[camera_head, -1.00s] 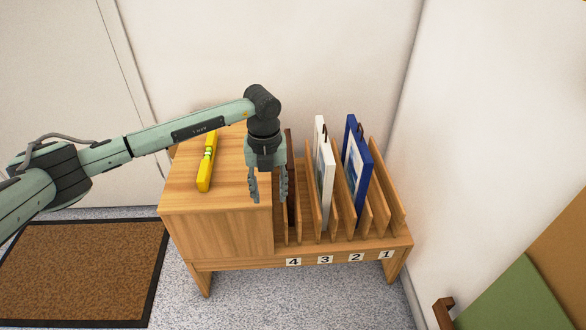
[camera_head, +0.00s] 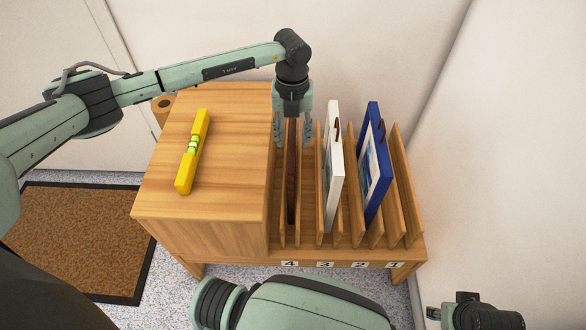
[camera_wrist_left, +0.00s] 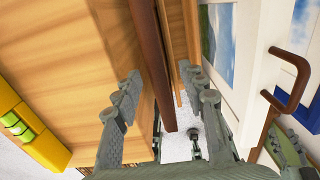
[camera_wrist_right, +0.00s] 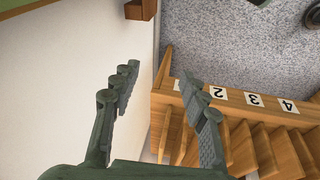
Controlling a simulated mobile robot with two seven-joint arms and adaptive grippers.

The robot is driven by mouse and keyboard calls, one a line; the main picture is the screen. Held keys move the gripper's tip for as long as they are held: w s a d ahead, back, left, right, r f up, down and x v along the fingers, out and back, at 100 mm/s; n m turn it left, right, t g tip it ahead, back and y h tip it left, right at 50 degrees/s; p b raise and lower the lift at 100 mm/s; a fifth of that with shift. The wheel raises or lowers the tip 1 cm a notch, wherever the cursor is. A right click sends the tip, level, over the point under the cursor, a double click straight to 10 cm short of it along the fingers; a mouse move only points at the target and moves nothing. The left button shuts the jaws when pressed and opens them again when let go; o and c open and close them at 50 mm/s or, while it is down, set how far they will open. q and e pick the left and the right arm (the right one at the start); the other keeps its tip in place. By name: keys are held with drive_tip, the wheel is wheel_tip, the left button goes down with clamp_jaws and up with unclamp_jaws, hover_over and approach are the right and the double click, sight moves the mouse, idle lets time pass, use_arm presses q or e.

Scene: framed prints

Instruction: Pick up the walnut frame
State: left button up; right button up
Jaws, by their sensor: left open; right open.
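The walnut frame (camera_head: 291,190) is the dark brown, narrow one seen edge-on, upright in the leftmost slot above label 4. In the left wrist view it shows as a dark brown bar (camera_wrist_left: 152,45) running between the fingers. My left gripper (camera_head: 293,143) is open and points down over the frame, one finger on each side of it. In the left wrist view the left fingers (camera_wrist_left: 158,78) stand apart; contact with the frame cannot be told. My right gripper (camera_wrist_right: 158,75) is open and empty, beside the rack's slot 1 end.
A white frame (camera_head: 333,190) and a blue frame (camera_head: 375,170) stand in the slots to the right. The wooden rack (camera_head: 345,256) joins a cabinet top (camera_head: 235,160) carrying a yellow level (camera_head: 192,150). The rightmost slot is empty. A wall (camera_head: 500,160) stands close on the right.

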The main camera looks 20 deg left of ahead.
use_arm(q)
wheel_tip(320, 180, down, 5)
drive_tip(key=shift+s+a+r, duration=0.1)
clamp_jaws()
idle(0.7)
